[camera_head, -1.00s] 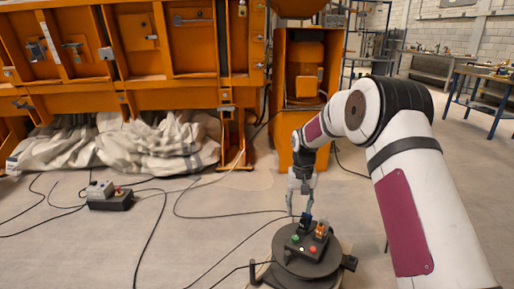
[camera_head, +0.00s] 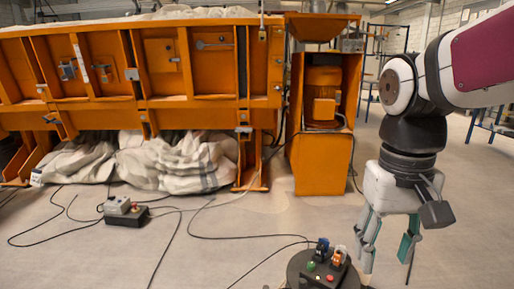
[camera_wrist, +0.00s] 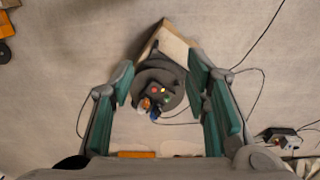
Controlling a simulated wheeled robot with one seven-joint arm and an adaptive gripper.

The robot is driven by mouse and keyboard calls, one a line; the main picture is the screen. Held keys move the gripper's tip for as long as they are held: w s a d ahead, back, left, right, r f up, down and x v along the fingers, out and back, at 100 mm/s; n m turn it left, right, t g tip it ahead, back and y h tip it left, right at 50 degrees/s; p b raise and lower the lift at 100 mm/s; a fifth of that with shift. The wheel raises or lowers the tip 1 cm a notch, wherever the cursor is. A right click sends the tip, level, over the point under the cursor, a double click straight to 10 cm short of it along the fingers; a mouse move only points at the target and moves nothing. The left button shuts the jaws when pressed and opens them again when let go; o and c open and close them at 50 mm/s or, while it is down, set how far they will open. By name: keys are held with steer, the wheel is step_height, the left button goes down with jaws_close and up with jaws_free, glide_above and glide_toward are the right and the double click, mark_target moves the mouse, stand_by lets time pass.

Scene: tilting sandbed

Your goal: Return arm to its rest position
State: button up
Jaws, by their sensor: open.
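My gripper (camera_head: 388,245) hangs from the bent arm at the right of the head view, fingers pointing down. It is open, with nothing between its teal-padded fingers. In the wrist view my gripper (camera_wrist: 162,85) also shows its fingers spread wide. A black control box (camera_head: 322,272) with red and green buttons and small switches sits on a round dark stand (camera_head: 297,262), left of the gripper. In the wrist view the stand (camera_wrist: 150,75) appears well below, framed between the fingers. The stand's lower part is cut off in the head view.
A large orange sandbed frame (camera_head: 190,75) spans the back left, with crumpled cloth (camera_head: 175,160) under it. An orange cabinet (camera_head: 322,165) stands beside it. A small control box (camera_head: 125,212) and several cables lie on the floor. Blue-legged tables stand at the back right.

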steer(key=s+f, duration=0.2)
steer(key=s, duration=0.7)
steer(key=s+f, duration=0.2)
steer(key=s, duration=0.7)
step_height(320, 180, up, 28)
steer(key=t+p, duration=0.4)
steer(key=p, duration=2.1)
steer(key=shift+y+p, duration=0.3)
steer(key=shift+p, duration=0.05)
steer(key=shift+w+f, duration=0.1)
